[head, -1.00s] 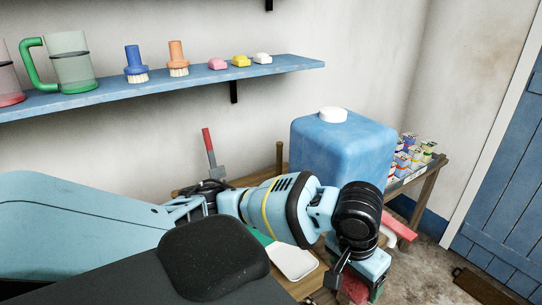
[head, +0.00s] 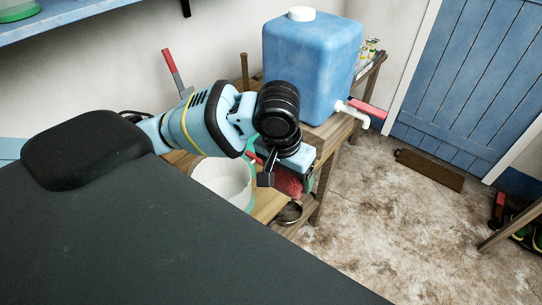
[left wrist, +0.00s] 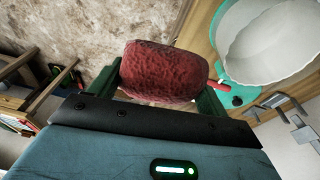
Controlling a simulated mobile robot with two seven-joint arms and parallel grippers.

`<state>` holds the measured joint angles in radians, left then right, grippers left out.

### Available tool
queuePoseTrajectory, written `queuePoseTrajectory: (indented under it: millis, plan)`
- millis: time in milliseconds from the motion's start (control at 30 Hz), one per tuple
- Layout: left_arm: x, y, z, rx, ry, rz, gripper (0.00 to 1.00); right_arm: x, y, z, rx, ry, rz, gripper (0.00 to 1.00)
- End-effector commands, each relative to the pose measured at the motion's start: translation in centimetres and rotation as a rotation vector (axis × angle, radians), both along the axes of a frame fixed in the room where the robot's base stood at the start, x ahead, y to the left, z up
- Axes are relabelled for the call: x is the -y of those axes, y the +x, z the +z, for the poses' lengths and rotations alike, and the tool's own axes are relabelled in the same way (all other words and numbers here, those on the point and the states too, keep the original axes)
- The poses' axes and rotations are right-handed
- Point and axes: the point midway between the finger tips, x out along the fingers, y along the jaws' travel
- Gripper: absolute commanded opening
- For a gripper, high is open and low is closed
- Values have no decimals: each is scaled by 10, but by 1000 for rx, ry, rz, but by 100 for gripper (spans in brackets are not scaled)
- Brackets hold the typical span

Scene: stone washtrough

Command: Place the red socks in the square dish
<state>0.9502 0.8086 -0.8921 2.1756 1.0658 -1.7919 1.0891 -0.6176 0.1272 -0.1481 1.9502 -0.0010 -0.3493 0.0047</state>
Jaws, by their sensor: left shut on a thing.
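The red socks show as a rolled, textured dark red bundle (left wrist: 160,70) in the left wrist view. In the head view part of the bundle (head: 290,184) shows below my left wrist. My left gripper (head: 286,178) is shut on it, with a green finger on either side. The gripper is beside a white round bowl (head: 222,182), to its right in the head view. The bowl (left wrist: 268,45) also shows at the upper right of the left wrist view, by a green base. I cannot make out a square dish. My right gripper is not in view.
A blue water tank (head: 310,65) with a white tap (head: 352,114) stands on the wooden bench behind my gripper. A red-handled tool (head: 174,68) leans at the back left. A metal bowl (head: 289,212) sits low under the bench. Open floor (head: 380,220) lies to the right.

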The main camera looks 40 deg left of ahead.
Motion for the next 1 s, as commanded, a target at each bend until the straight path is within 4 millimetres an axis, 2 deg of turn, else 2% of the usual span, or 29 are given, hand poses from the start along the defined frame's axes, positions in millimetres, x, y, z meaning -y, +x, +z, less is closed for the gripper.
queuePoseTrajectory:
  millis: [167, 267, 500, 600, 733, 900, 1000]
  plan:
    - [2, 9, -7, -3, -3, -2, 53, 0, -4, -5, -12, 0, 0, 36]
    - [4, 30, -27, -11, -5, -8, 53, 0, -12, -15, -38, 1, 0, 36]
    - [7, 92, -90, -21, 19, -42, 53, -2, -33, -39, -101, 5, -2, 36]
    - [7, 108, -108, -24, 33, -57, 53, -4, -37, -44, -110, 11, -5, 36]
    - [7, 118, -118, -23, 43, -69, 53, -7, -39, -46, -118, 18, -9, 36]
    - [5, 121, -117, -19, 46, -71, 53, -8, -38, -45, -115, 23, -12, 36]
    - [-2, 124, -118, -20, 48, -69, 53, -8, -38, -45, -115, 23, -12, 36]
